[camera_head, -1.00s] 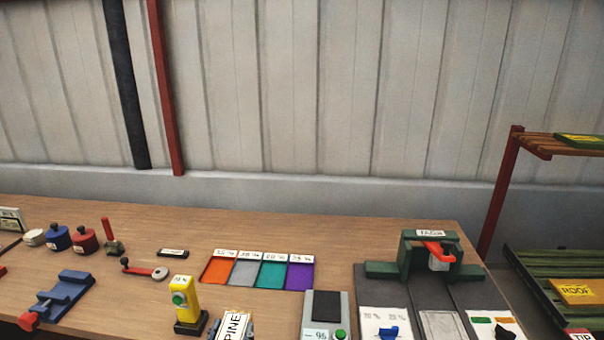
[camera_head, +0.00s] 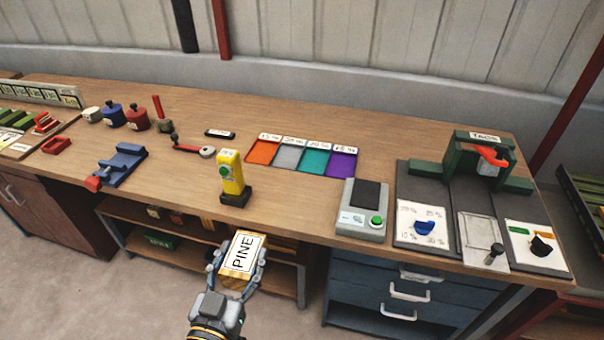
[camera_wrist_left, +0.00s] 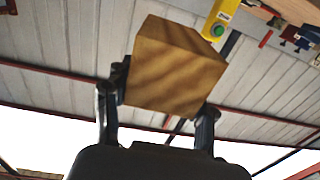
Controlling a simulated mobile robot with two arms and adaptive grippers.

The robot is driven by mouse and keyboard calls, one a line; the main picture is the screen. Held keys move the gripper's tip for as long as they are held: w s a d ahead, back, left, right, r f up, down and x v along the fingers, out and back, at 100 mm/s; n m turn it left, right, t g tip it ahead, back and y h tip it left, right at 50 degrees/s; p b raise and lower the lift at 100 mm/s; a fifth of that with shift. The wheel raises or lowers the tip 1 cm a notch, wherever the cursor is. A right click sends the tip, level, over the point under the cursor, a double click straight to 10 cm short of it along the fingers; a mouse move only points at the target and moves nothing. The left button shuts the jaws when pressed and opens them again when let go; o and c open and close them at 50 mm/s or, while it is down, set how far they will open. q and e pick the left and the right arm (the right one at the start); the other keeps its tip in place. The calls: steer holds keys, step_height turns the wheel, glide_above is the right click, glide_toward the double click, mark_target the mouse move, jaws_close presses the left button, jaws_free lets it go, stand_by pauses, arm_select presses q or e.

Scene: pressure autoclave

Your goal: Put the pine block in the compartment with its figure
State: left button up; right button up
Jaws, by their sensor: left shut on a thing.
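The pine block (camera_head: 243,253) is a wooden block with a white label reading PINE. My left gripper (camera_head: 238,270) is shut on it and holds it in front of the workbench's front edge. The left wrist view also shows the block (camera_wrist_left: 175,70) between the two fingers (camera_wrist_left: 160,110). Four coloured compartments lie in a row on the bench: orange (camera_head: 263,152), grey (camera_head: 289,157), teal (camera_head: 315,161) and purple (camera_head: 342,164). Each has a white figure label behind it, too small to read surely. They look empty. My right gripper is not in view.
A yellow device with a green button (camera_head: 231,175) stands between the block and the compartments. A grey device with a dark plate (camera_head: 363,205) is to the right. A blue vise (camera_head: 120,165) and a red-handled tool (camera_head: 190,149) are to the left. A green-framed station (camera_head: 478,160) stands far right.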

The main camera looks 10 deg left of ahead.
arm_select(q)
steer(key=w+d+h+p, duration=0.1)
steer(key=w+d+p, duration=0.1)
steer(key=w, duration=1.6)
steer(key=shift+m+p, duration=0.3)
steer(key=shift+p, duration=0.6)
steer(key=shift+s+f, duration=0.1)
